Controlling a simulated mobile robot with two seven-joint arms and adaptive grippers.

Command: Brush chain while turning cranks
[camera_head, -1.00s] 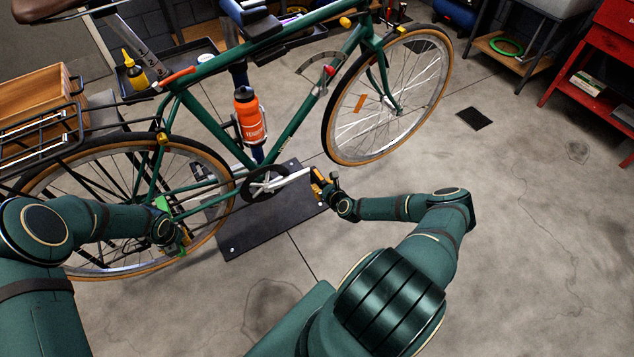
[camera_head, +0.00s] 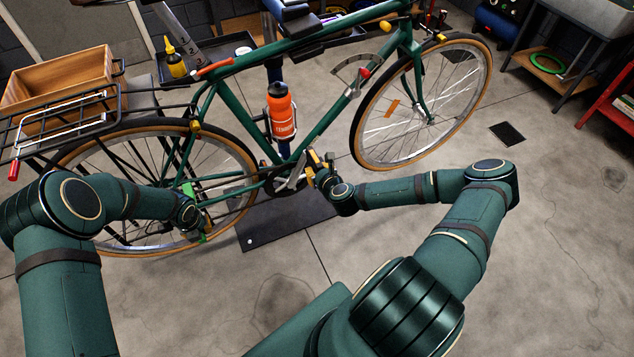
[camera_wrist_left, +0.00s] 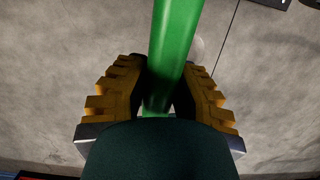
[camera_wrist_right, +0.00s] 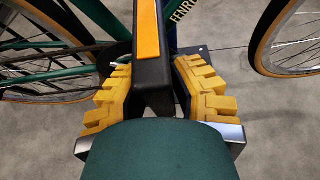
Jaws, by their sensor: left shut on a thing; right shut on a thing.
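The green bike's black chainring (camera_head: 277,187) and silver crank (camera_head: 297,172) are low in the middle of the head view. The crank points steeply up and right. My right gripper (camera_head: 319,166) is shut on the black pedal with an orange reflector, which shows between the yellow finger pads in the right wrist view (camera_wrist_right: 150,75). My left gripper (camera_head: 192,215) is shut on the green brush handle (camera_wrist_left: 176,45) beside the rear wheel, near the chain run (camera_head: 232,177). The brush's bristles are hidden, so I cannot tell whether they touch the chain.
A black base plate (camera_head: 290,222) lies under the bike. The rear wheel (camera_head: 238,150) is close to my left forearm. An orange bottle (camera_head: 281,112) sits on the frame. A wooden crate (camera_head: 75,70) is on the rear rack.

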